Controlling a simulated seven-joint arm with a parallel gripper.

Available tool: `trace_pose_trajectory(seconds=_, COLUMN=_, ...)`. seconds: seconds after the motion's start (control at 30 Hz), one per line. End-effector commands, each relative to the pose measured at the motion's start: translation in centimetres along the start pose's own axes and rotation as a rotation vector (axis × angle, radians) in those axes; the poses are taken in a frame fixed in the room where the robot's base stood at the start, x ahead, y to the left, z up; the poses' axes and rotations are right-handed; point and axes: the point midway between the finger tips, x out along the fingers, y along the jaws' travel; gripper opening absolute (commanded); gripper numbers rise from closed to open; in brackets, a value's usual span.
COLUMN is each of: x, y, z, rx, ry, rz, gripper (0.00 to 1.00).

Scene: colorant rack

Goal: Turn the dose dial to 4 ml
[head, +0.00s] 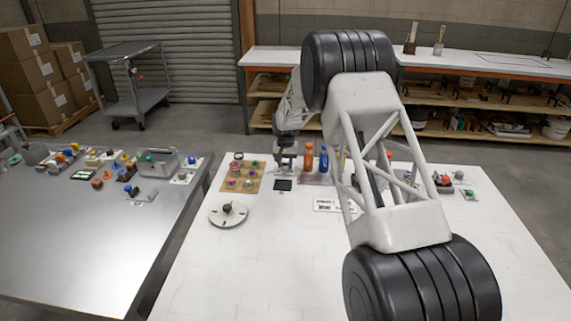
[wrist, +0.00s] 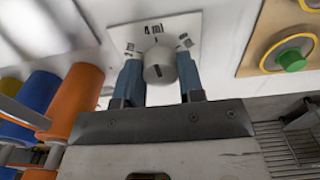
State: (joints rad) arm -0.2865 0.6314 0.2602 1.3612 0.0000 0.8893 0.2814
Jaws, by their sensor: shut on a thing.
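The dose dial is a round grey knob (wrist: 158,64) on a white plate (wrist: 118,38) in the wrist view. A large "4 ml" label is printed on the plate beyond the knob, with smaller marks to both sides. A short dark line shows on the knob; I cannot tell for certain which mark it points to. My gripper (wrist: 158,74) has its two blue fingers on either side of the knob, shut on it. In the head view my gripper (head: 285,160) is small at the table's far edge, and the knob cannot be made out there.
Orange (wrist: 76,100) and blue (wrist: 38,92) cylinders stand close left of my gripper in the wrist view. A wooden board with a green button (wrist: 292,60) is at right.

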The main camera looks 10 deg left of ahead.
Motion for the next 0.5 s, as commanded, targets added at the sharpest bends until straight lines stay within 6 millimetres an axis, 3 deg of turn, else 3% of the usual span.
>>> trace_pose_trajectory(seconds=0.5, x=-0.06, y=-0.03, z=-0.03, rx=0.073, ry=0.001, rz=0.000, gripper=0.12)
